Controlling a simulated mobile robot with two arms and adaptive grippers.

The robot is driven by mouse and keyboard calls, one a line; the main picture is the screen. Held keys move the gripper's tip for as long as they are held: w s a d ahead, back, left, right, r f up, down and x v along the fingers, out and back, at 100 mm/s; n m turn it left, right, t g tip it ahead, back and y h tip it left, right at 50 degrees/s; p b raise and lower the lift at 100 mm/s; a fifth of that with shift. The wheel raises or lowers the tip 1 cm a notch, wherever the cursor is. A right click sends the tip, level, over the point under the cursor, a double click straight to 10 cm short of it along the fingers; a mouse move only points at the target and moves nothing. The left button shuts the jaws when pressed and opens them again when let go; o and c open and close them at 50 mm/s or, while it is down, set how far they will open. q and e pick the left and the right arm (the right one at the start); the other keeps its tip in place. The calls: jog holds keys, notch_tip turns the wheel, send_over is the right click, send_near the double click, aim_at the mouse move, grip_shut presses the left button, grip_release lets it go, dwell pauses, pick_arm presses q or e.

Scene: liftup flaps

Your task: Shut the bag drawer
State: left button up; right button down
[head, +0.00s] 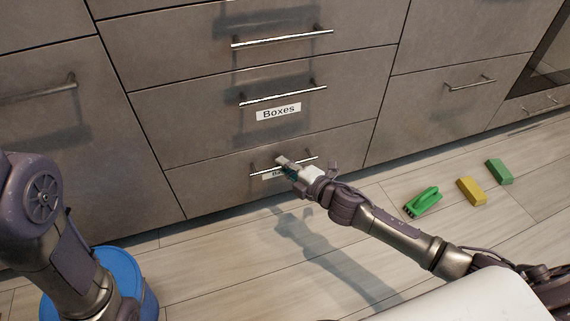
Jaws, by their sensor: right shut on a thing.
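The bottom drawer (225,186) in the middle column has a bar handle (308,159) and a white label (269,176) mostly hidden behind my gripper. Only the start of its text shows, so I cannot read the whole word. The drawer front looks flush with the fronts around it. My right gripper (286,164) is at this handle, shut on its middle part. My left arm shows at the left edge, but its gripper is out of view.
Above is a closed drawer labelled Boxes (279,112). A blue bucket (122,272) stands at the lower left, partly behind my left arm. A green brush (423,202), a yellow sponge (471,191) and a green sponge (499,171) lie on the floor at right.

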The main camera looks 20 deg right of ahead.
jog(key=c, duration=1.2)
grip_release()
jog(key=shift+w, duration=0.25)
jog(key=v, duration=1.2)
jog(key=shift+r, duration=0.1)
